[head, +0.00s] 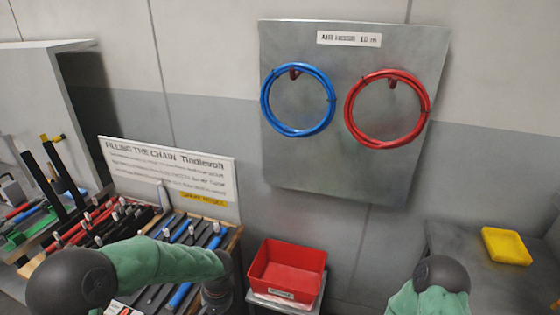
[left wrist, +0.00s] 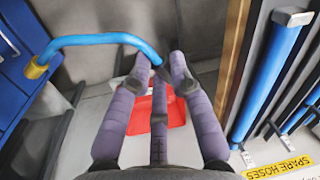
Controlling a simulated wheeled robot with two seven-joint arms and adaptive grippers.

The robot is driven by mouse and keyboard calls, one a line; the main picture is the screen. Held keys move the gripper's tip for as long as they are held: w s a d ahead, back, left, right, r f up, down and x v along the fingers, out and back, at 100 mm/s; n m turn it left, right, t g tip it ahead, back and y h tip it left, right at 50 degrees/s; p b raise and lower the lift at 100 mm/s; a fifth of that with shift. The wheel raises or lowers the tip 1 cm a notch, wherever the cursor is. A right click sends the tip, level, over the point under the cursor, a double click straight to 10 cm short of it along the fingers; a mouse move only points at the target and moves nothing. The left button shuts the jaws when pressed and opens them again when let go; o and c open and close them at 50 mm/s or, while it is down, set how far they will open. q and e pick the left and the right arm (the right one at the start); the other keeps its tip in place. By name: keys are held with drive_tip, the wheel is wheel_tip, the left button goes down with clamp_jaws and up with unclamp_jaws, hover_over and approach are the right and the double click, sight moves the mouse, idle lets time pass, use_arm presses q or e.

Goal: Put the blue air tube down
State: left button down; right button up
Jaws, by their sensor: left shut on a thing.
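My left gripper (left wrist: 160,72) has its purple-grey fingers closed on one end of a blue air tube (left wrist: 100,39). The tube curves away to the left from the fingertips, to a brass-coloured fitting (left wrist: 36,69). In the head view my left arm bends downward at the lower left, and its fingers and the held tube cannot be made out there. In the left wrist view a red bin (left wrist: 170,112) lies below and beyond the fingers; it also shows in the head view (head: 262,262). Of my right arm only a part shows at the lower right; its gripper is out of view.
A rack (head: 232,238) with blue, red and black tubes stands at the lower left, below a white sign (head: 165,165). A blue coil (head: 268,115) and a red coil (head: 352,115) hang on a grey wall panel (head: 340,170). A yellow tray (head: 507,246) sits on a grey table at right.

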use_arm(q)
drive_tip(key=shift+s+f, duration=0.75)
drive_tip(key=shift+f, duration=0.05)
use_arm(e)
drive_tip(key=s+d+r+m+g+y, duration=0.1)
drive_tip(key=s+d+r+m+g, duration=0.1)
drive_tip(key=s+r+m+g, duration=0.4)
drive_tip(key=s+a+r+m+t+y, duration=0.2)
drive_tip(key=a+r+m+y, duration=0.3)
drive_tip(key=r+m, duration=0.15)
drive_tip(key=w+d+r+m+t+y, duration=0.2)
drive_tip(key=w+r+m+t+y, duration=0.4)
drive_tip(key=w+r+m+t, duration=0.8)
use_arm(q)
drive_tip(key=w+d+r+m, duration=0.2)
drive_tip(key=d+r+m, duration=0.2)
drive_tip(key=d+r, duration=0.1)
drive_tip(key=w+d+r+m+t, duration=0.1)
drive_tip(key=w+d+r+m, duration=0.1)
drive_tip(key=d+r+m, duration=0.2)
drive_tip(key=shift+w+d+r, duration=0.25)
drive_tip(key=shift+d+r, duration=0.85)
drive_tip(key=shift+d, duration=1.1)
use_arm(e)
drive_tip(key=w+a+r+n+g, duration=0.1)
drive_tip(key=w+a, duration=0.3)
drive_tip(key=a, duration=0.6)
drive_tip(key=shift+w+a+n, duration=0.2)
drive_tip(key=shift+w+n, duration=0.05)
drive_tip(key=shift+n, duration=0.4)
